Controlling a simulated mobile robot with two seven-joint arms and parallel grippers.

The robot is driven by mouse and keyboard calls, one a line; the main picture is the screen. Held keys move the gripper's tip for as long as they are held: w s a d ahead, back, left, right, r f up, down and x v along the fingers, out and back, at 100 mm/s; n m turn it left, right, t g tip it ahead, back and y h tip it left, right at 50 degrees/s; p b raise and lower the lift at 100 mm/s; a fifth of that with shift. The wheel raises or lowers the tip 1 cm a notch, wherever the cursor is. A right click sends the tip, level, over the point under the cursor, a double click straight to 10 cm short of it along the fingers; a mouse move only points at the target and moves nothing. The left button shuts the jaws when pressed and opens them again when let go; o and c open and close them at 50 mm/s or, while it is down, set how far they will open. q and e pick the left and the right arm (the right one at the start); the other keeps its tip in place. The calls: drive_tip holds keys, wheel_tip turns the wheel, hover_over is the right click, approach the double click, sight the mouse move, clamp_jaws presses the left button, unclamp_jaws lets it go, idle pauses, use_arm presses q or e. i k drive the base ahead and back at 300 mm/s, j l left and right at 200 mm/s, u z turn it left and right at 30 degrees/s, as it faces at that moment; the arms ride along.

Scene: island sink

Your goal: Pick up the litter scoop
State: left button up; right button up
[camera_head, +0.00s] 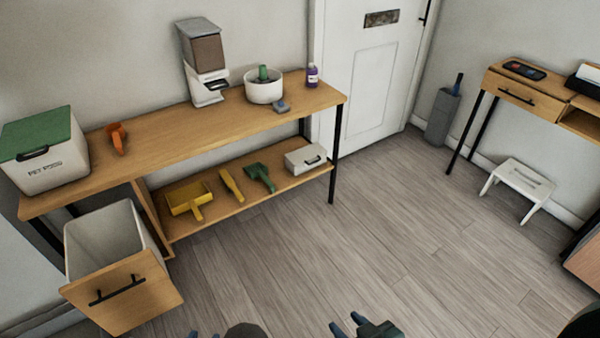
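A dark green scoop-like tool (259,176) lies on the lower shelf of the wooden bench, between a yellow hand brush and a white box. It looks like the litter scoop, but its details are too small to be sure. An orange scoop (118,137) stands on the bench top beside the pet food bin. My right gripper (346,323) is at the bottom edge, open and empty, with its fingertips apart. Only the fingertips of my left gripper (203,335) show at the bottom edge; they are apart with nothing between them. Both are well short of the bench.
The lower shelf (215,206) also holds a yellow dustpan (185,199), the yellow brush (231,184) and the white box (305,159). A pulled-out bin drawer (125,290) sticks out at left. A white step stool (520,182) stands at right. The middle floor is clear.

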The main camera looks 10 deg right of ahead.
sight(256, 170)
drive_tip(key=u, duration=2.1)
drive_tip(key=z, duration=2.1)
drive_tip(key=i+l+u, duration=0.35)
drive_tip(key=i, duration=0.15)
drive_tip(key=i+l+u, duration=0.35)
drive_tip(key=i+l, duration=0.05)
drive_tip(key=i, duration=0.05)
